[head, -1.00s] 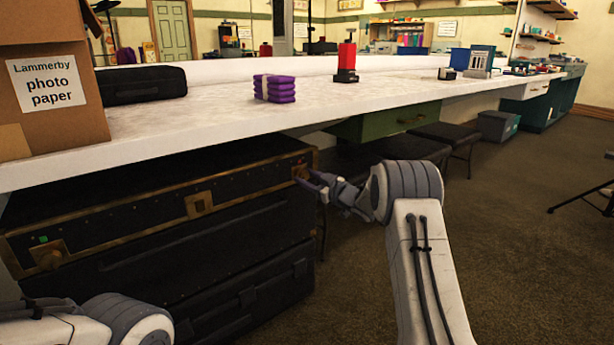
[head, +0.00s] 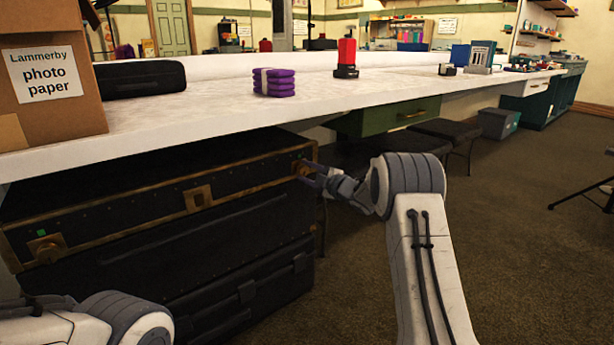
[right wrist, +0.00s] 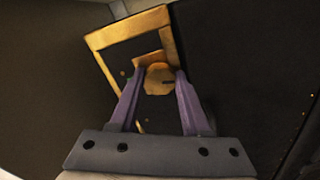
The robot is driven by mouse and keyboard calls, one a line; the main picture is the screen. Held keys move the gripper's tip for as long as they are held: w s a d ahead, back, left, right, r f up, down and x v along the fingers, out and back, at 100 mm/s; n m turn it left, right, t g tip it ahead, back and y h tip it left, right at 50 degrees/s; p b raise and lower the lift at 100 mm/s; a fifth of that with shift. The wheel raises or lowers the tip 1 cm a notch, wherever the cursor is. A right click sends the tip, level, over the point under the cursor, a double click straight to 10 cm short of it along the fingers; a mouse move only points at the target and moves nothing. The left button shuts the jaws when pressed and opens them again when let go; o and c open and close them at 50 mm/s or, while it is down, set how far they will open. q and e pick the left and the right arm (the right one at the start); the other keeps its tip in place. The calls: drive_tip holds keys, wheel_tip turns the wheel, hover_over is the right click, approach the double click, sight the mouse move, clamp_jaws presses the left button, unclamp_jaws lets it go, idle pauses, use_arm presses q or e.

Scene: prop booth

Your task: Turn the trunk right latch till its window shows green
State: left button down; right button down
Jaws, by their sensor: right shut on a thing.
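The black trunk (head: 120,192) with brass edging lies under the counter. Its right latch (head: 301,168) is at the right end of its front. In the right wrist view the latch has a brass frame and a round brass knob (right wrist: 159,79). My right gripper (head: 311,175) is shut on this knob, with a purple finger on each side in the right wrist view (right wrist: 158,88). A faint greenish spot shows by one fingertip; I cannot tell whether it is the right latch's window. The trunk's left latch (head: 45,250) has a small green window. My left gripper is out of view.
The white counter (head: 200,120) overhangs the trunk, close above my right gripper. A cardboard box (head: 50,115), a black case (head: 140,80) and a purple stack (head: 274,82) stand on it. Dark stools (head: 440,130) stand behind my right arm.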

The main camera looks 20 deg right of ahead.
drive_tip(key=shift+f+n+b, duration=0.15)
drive_tip(key=shift+n+b, duration=0.3)
drive_tip(key=shift+n, duration=0.65)
drive_tip(key=shift+c, duration=1.9)
unclamp_jaws()
drive_tip(key=shift+s+r, duration=0.1)
drive_tip(key=shift+r, duration=0.1)
drive_tip(key=shift+s+d, duration=0.2)
drive_tip(key=shift+s, duration=0.15)
drive_tip(key=p+v, duration=0.4)
drive_tip(key=v, duration=0.5)
drive_tip(key=shift+s, duration=0.3)
